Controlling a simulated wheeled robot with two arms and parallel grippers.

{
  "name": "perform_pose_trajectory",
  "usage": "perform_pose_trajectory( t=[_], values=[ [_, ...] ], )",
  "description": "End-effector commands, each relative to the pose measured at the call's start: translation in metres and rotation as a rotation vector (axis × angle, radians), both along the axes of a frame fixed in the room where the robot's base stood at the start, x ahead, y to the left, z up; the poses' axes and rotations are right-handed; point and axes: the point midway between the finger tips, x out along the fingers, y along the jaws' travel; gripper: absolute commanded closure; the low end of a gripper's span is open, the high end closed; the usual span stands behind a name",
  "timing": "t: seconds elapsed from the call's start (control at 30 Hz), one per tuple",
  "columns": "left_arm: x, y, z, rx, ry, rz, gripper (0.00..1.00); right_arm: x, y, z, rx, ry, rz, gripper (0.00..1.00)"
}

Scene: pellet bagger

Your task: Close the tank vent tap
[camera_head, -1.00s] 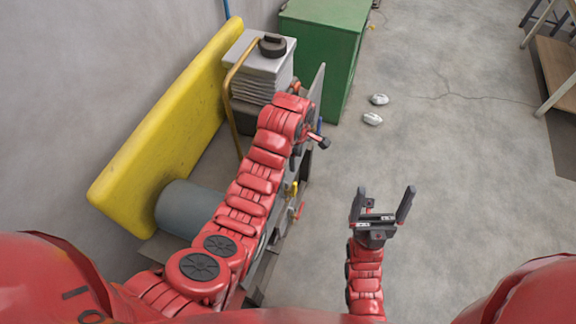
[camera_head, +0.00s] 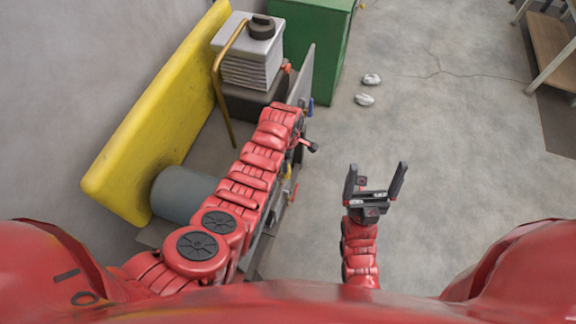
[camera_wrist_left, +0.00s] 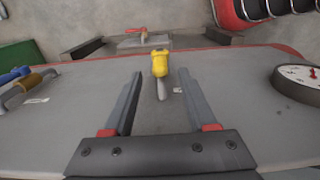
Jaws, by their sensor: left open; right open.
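In the left wrist view a tap with a yellow handle (camera_wrist_left: 160,64) stands on the grey panel (camera_wrist_left: 85,95), between the tips of my left gripper (camera_wrist_left: 160,75) in the picture. Its fingers are open and hold nothing. I cannot tell their depth to the handle. A blue-handled tap (camera_wrist_left: 14,75) with a brass part is at the left, and a red handle (camera_wrist_left: 135,30) is beyond the panel's edge. I cannot read which tap is the vent. In the head view my left gripper (camera_head: 311,147) is at the panel, partly hidden. My right gripper (camera_head: 375,182) is open and empty.
A round gauge (camera_wrist_left: 301,82) sits at the panel's right in the wrist view. In the head view a yellow slab (camera_head: 160,110), a grey finned unit (camera_head: 248,50) and a green cabinet (camera_head: 318,40) stand behind. Floor at the right is mostly clear.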

Motion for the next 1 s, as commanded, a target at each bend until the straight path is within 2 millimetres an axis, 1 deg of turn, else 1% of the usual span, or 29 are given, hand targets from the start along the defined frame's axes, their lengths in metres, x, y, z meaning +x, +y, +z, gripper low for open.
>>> perform_pose_trajectory(
  t=[0.03, 0.27, 0.33, 0.5, 0.67, 0.93, 1.0],
  values=[
    [0.000, 0.000, -0.005, 0.000, 0.003, 0.002, 0.43, 0.000, 0.000, -0.001, 0.000, 0.001, 0.000, 0.06],
    [-0.001, 0.001, -0.023, 0.001, 0.004, 0.000, 0.43, 0.000, 0.000, -0.002, 0.000, 0.000, 0.000, 0.06],
    [0.000, 0.000, -0.036, -0.001, 0.001, 0.002, 0.43, 0.000, 0.000, -0.012, 0.000, 0.000, 0.000, 0.06],
    [0.000, 0.000, -0.049, 0.000, -0.001, 0.001, 0.43, 0.000, 0.000, -0.022, 0.000, 0.000, 0.000, 0.06],
    [0.000, 0.001, -0.053, 0.001, -0.001, 0.000, 0.43, 0.000, 0.000, -0.024, 0.000, 0.000, 0.000, 0.06],
    [0.000, 0.000, -0.052, 0.001, -0.001, 0.000, 0.43, 0.000, 0.000, -0.024, 0.000, 0.000, 0.000, 0.06],
    [0.000, 0.000, -0.052, 0.001, -0.001, 0.000, 0.55, 0.000, 0.000, -0.024, 0.000, 0.000, 0.000, 0.06]
  ],
)
